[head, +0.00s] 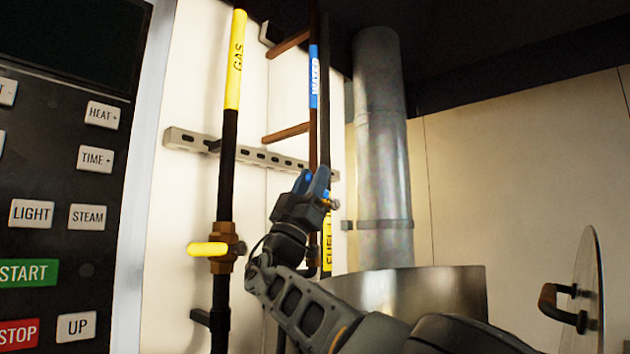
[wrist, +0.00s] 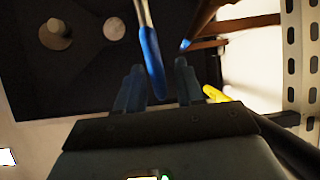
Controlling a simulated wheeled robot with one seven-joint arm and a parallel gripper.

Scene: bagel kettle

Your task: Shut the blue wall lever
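The blue wall lever (wrist: 152,60) shows in the wrist view as a long blue handle on a metal stem. Its end lies in the gap between the fingers of my gripper (wrist: 160,85). The fingers are apart, with a clear space between the handle and the right finger. Contact with the left finger cannot be told. In the head view my gripper (head: 312,183) is raised in front of the pipe with the blue WATER label (head: 314,77). There the gripper mostly hides the lever and its valve.
Left of my gripper stands the GAS pipe (head: 228,165) with a yellow lever (head: 207,249). A slotted rail (head: 250,155) crosses the wall behind. A metal duct (head: 383,150) and a steel vessel (head: 425,295) stand to the right. A control panel (head: 65,200) fills the left side.

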